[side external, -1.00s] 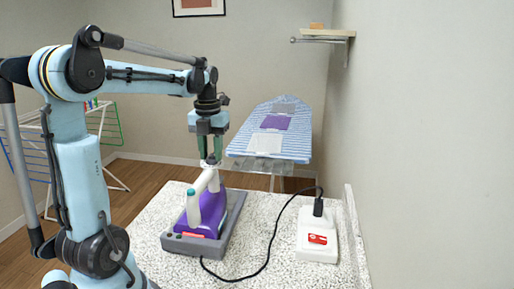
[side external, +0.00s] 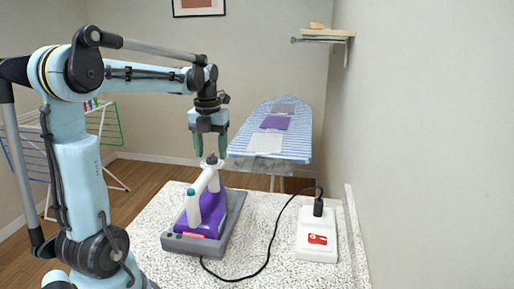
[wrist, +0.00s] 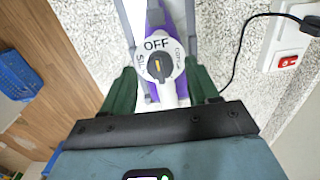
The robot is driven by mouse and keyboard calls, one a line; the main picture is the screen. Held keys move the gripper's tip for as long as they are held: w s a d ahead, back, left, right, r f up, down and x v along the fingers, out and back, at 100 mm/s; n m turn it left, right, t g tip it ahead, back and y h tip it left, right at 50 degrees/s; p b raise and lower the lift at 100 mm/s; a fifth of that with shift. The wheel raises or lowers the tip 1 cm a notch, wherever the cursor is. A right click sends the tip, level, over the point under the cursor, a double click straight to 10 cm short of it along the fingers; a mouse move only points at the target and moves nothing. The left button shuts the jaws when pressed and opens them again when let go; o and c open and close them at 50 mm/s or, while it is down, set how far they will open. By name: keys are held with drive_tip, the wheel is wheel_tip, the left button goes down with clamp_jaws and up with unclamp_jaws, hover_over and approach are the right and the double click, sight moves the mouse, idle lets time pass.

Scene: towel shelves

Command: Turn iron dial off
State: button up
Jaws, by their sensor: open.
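The iron (side external: 205,213) has a purple body and a white handle and sits on a grey base (side external: 228,232) on the speckled counter. Its dark dial knob (side external: 211,159) is at the handle's far upper end. In the wrist view the dial (wrist: 158,67) has a white face with OFF at the top and fabric words at either side. The knob's yellow mark lies nearly in line with OFF. My gripper (side external: 211,156) is open, with its green fingers apart on either side of the dial, just above it. In the wrist view my gripper (wrist: 162,85) holds nothing.
A black cord runs from the base to a white power strip (side external: 317,247) with a red switch at the right. An ironing board (side external: 272,142) stands behind the counter. A drying rack (side external: 105,160) is at the left. A small wall shelf (side external: 328,33) hangs at upper right.

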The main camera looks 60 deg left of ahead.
sight(212, 154)
wheel_tip(212, 154, up, 12)
drive_tip(key=shift+f, duration=0.2)
idle(0.5)
drive_tip(key=d+f+n+t, duration=0.2)
drive_tip(key=d+f+n, duration=0.3)
drive_tip(key=d+n, duration=0.2)
drive_tip(key=s+d+f+n+t, duration=0.1)
drive_tip(key=d+f+n+t, duration=0.1)
drive_tip(key=d+f+n, duration=0.3)
drive_tip(key=d+f+n+t, duration=0.3)
drive_tip(key=d+f+n, duration=0.2)
drive_tip(key=d+n, duration=0.6)
drive_tip(key=n, duration=0.4)
drive_tip(key=shift+s, duration=0.2)
